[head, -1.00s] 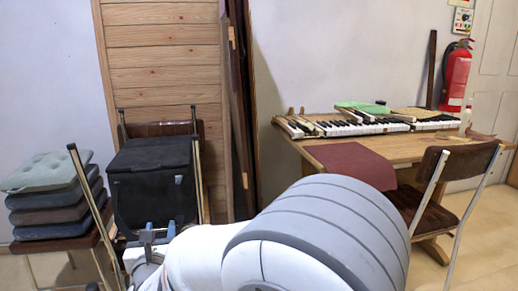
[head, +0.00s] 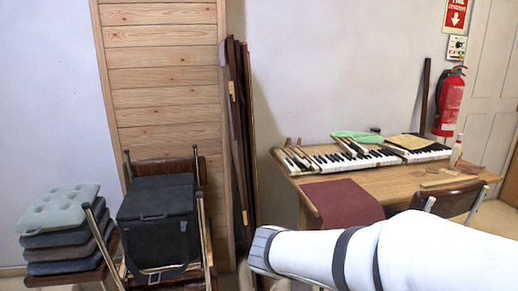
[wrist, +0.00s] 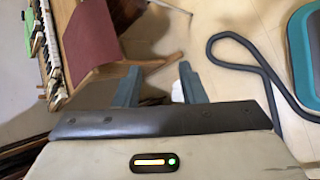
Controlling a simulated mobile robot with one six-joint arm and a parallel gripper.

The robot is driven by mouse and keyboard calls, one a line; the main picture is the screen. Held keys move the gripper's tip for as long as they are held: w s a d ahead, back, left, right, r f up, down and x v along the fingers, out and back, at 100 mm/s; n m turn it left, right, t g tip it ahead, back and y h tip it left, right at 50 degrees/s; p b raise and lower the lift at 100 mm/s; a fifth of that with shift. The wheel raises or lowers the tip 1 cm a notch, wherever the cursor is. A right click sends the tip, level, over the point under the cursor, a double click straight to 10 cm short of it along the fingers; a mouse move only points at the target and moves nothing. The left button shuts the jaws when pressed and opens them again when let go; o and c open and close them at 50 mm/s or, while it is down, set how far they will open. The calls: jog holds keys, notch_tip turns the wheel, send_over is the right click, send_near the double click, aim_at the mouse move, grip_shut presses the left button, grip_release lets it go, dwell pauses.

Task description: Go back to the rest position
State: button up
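My gripper (wrist: 159,78) shows in the wrist view with its two blue-grey fingers apart. It is open, and I see nothing held between the fingers. Beyond the fingers lie pale floor and a wooden piece low by the table. The head view shows part of my white arm at the lower right, but not the gripper. Piano keyboards (head: 365,158) lie on the wooden table (head: 395,182) at the right of the head view. Piano keys (wrist: 48,42) also show at the left edge of the wrist view, apart from the gripper.
A black case (head: 158,222) sits on a chair at the left, beside stacked cushions (head: 62,225). A dark red cloth (head: 342,205) hangs over the table's front edge. A fire extinguisher (head: 448,102) is on the wall. A dark looped bar (wrist: 262,62) crosses open floor.

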jog(key=s+d+r+m+g+y+p, duration=0.1)
jog(key=s+r+m+g+y+p, duration=0.2)
jog(key=s+r+m+y+p, duration=0.4)
jog(key=s+r+m+p, duration=0.4)
jog(key=r+m+p, duration=0.1)
jog(key=m, duration=0.2)
jog(key=shift+s+d+m, duration=0.2)
jog(key=shift+s+m, duration=0.2)
dwell(1.7)
